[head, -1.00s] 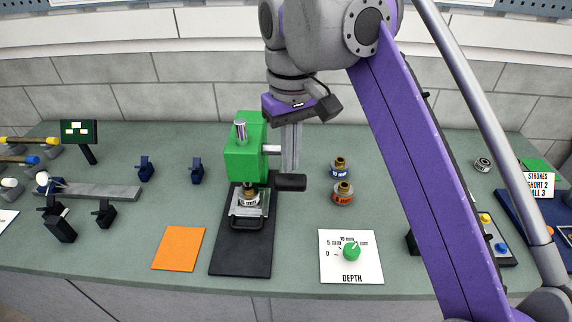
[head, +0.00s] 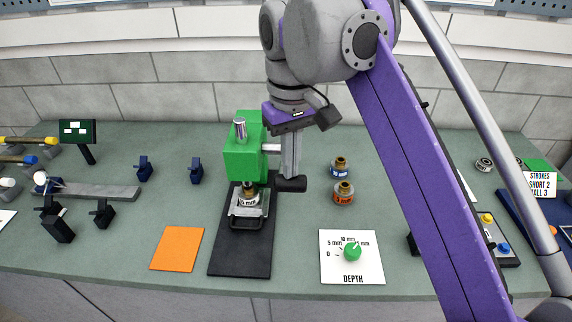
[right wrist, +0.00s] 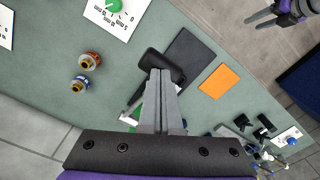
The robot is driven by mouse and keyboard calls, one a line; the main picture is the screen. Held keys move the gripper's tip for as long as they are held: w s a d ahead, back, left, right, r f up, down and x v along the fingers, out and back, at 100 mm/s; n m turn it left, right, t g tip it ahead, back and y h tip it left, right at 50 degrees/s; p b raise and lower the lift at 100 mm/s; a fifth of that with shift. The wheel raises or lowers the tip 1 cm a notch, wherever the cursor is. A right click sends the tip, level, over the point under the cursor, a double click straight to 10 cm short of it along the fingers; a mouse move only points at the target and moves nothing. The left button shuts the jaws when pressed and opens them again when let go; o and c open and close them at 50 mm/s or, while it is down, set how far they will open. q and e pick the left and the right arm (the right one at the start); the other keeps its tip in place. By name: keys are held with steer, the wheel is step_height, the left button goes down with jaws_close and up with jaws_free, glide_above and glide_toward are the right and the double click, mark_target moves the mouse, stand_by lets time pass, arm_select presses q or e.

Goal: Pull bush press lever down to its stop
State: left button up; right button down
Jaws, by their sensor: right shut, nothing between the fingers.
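The bush press has a green head (head: 245,160) on a black base plate (head: 240,255). Its lever handle (head: 292,184) is a black grip on the press's right side, roughly level. My right gripper (head: 289,174) is shut and empty, pointing down, with its fingertips at the top of the handle. In the right wrist view the fingers (right wrist: 159,75) overlap the black handle (right wrist: 161,64); contact looks likely but is not certain. A brass-topped bush (head: 249,193) stands in the press below the head. My left gripper (right wrist: 262,17) shows small at the wrist view's top right.
Two bushes, blue-banded (head: 339,168) and orange-banded (head: 343,192), stand right of the handle. A depth card (head: 335,271) with a green knob lies in front right. An orange mat (head: 177,248) lies left of the base. Dark clamps (head: 145,170) stand further left.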

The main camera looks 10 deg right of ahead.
mark_target(290, 182)
steer(key=shift+s+a+f+b, duration=0.1)
steer(key=shift+s+f+b, duration=0.1)
steer(key=shift+f+b, duration=0.4)
steer(key=shift+s+f+b, duration=0.2)
steer(key=shift+f+b, duration=0.15)
steer(key=shift+f, duration=0.5)
steer(key=shift+s+f+b, duration=0.2)
steer(key=shift+f+b, duration=0.7)
steer(key=shift+f, duration=0.35)
step_height(290, 182, down, 3)
steer(key=shift+r+b, duration=0.1)
steer(key=shift+b, duration=0.75)
